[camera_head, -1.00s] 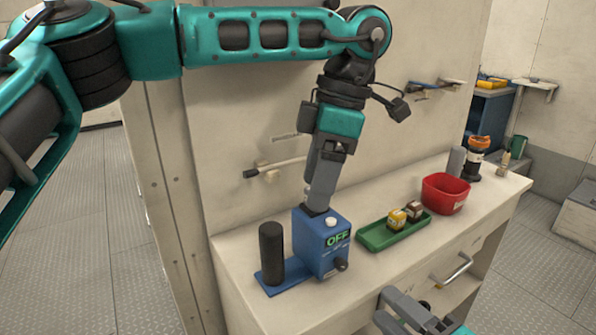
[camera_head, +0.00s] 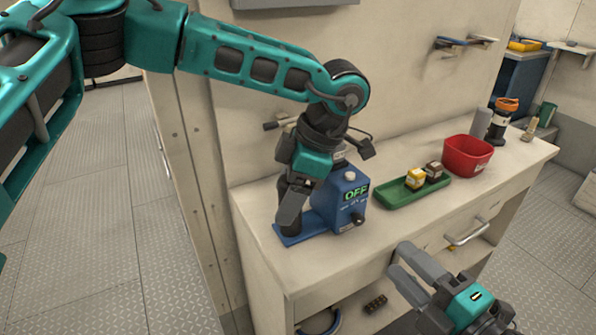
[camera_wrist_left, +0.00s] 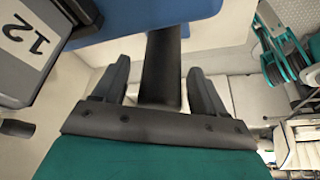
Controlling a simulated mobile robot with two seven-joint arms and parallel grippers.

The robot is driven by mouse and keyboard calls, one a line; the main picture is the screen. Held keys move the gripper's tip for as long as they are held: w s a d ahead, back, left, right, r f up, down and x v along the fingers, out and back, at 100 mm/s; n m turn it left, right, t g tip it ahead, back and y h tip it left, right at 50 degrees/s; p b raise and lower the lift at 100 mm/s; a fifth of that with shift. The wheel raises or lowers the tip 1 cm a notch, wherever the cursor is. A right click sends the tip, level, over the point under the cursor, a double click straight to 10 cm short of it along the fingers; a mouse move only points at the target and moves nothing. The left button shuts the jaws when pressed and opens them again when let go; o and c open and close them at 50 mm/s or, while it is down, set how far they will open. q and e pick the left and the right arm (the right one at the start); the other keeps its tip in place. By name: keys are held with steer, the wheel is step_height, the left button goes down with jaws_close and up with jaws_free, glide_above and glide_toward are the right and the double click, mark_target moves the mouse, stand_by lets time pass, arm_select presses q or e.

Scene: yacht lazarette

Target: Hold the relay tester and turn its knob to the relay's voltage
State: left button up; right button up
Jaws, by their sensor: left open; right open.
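The relay tester (camera_head: 325,205) is a blue box on the bench, with a green OFF display (camera_head: 355,192), a dark knob (camera_head: 358,217) low on its front and a white button on top. Its black upright handle (camera_wrist_left: 160,72) is hidden by my left gripper (camera_head: 290,212) in the head view. In the left wrist view the open fingers stand on either side of the handle, with gaps. My right gripper (camera_head: 402,262) is open and empty in front of the bench. A yellow relay (camera_head: 415,179) and a brown relay (camera_head: 434,171) sit on a green tray (camera_head: 392,200).
A red bin (camera_head: 467,156) and an orange-topped dark container (camera_head: 501,120) stand farther right on the bench (camera_head: 375,235). A drawer handle (camera_head: 466,232) sticks out in front. A dark box with a white label reading 12 (camera_wrist_left: 30,40) shows in the left wrist view.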

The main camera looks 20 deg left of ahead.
arm_select(q)
steer(key=shift+s+a+f, duration=0.1)
steer(key=shift+a+f, duration=0.1)
steer(key=shift+f, duration=0.25)
steer(key=c, duration=1.3)
